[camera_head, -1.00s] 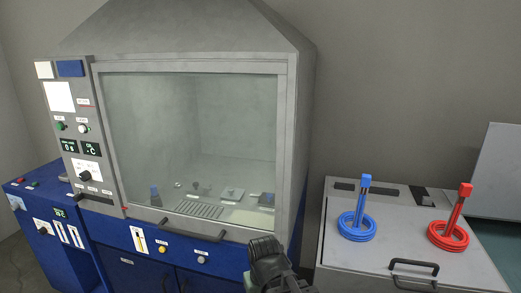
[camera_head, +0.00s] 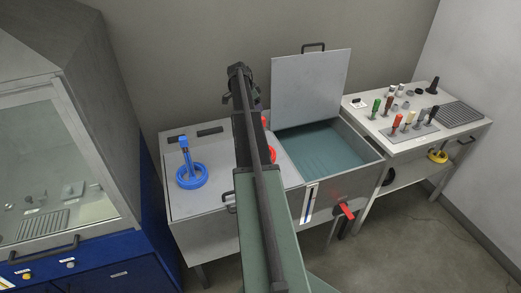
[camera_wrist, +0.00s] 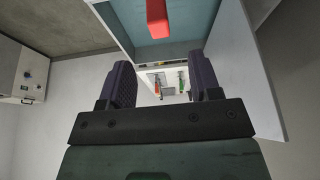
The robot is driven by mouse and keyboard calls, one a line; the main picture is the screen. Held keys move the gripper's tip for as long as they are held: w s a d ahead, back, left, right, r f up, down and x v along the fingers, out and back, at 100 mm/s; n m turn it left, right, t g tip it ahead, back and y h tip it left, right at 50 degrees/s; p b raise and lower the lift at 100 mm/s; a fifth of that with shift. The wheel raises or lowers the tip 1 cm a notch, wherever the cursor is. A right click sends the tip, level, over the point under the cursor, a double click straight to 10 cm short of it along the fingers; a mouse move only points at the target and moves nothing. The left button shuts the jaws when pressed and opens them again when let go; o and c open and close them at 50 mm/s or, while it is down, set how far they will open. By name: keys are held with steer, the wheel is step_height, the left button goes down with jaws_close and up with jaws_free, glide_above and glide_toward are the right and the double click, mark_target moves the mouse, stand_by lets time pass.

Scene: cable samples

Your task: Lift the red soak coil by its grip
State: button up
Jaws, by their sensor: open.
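The red soak coil (camera_head: 272,154) sits on the grey bench lid, mostly hidden behind my arm in the head view. Only red slivers show beside the arm. In the wrist view a red block, which looks like the coil's grip (camera_wrist: 157,18), is at the top edge, beyond and above the gap between my fingers. My gripper (camera_wrist: 163,68) is open, with nothing between its fingers. In the head view my gripper (camera_head: 240,72) is dark and seen end-on, near the red coil; the exact distance cannot be told.
A blue coil (camera_head: 191,176) with an upright grip stands left on the same lid. To the right is an open tank (camera_head: 322,147) with a raised lid (camera_head: 312,88) and a red lever (camera_head: 345,210). A side table (camera_head: 420,118) holds several coloured-handled items. A fume hood (camera_head: 75,110) stands left.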

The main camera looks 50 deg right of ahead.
steer(key=b+x, duration=0.9)
steer(key=x, duration=0.2)
steer(key=shift+w+a+f+b, duration=0.1)
steer(key=shift+a+f+b, duration=0.1)
steer(key=shift+b, duration=0.15)
steer(key=shift+r, duration=0.25)
jaws_close()
